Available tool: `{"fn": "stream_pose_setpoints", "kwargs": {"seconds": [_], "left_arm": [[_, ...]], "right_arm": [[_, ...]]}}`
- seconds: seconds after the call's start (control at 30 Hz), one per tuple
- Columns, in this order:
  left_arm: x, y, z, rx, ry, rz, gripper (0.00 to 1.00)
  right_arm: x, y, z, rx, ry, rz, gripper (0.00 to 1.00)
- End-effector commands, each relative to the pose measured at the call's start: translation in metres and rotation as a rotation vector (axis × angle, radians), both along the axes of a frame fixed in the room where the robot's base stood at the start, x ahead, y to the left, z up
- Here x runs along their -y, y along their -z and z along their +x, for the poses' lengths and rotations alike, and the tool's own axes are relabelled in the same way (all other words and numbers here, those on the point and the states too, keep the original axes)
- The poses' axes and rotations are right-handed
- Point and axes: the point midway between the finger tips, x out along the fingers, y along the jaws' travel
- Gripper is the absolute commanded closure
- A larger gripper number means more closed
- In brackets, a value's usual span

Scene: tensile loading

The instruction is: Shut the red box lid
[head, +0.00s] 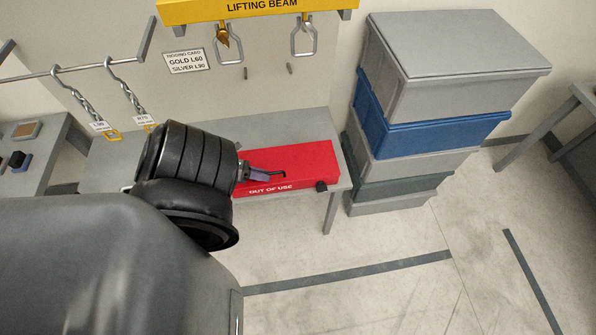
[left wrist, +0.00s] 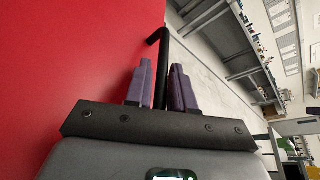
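The red box (head: 315,162) sits on the grey bench, with "OUT OF USE" on its front face. Its red top looks flat and I see no clear gap under it, but my left arm hides its left part. A black knob or catch shows at its front right. My left gripper (head: 272,173) is over the front of the box top. In the left wrist view, the red surface (left wrist: 60,60) fills the left side. A bent black bar (left wrist: 160,68) stands between the purple fingers (left wrist: 161,85), which look closed on it. My right gripper is not in view.
The grey bench (head: 300,122) runs along the wall. Stacked grey and blue crates (head: 430,125) stand right of it. A yellow lifting beam (head: 260,8) and hanging chains (head: 130,97) are above and behind. The floor in front right is clear.

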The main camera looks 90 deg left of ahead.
Motion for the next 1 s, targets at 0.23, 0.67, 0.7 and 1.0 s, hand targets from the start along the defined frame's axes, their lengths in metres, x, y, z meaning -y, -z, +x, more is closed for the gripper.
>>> {"fn": "stream_pose_setpoints", "kwargs": {"seconds": [0.23, 0.67, 0.7, 1.0], "left_arm": [[-0.003, -0.005, -0.024, -0.003, -0.001, 0.000, 0.77], [-0.011, -0.026, -0.087, 0.000, -0.003, -0.001, 0.77], [-0.012, -0.028, -0.091, -0.001, -0.002, -0.001, 0.77], [-0.013, -0.034, -0.101, -0.001, -0.001, 0.000, 0.77]], "right_arm": [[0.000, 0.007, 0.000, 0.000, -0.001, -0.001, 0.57], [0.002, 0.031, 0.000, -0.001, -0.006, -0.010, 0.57], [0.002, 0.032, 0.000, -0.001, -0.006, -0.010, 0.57], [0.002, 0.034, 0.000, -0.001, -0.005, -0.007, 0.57]]}}
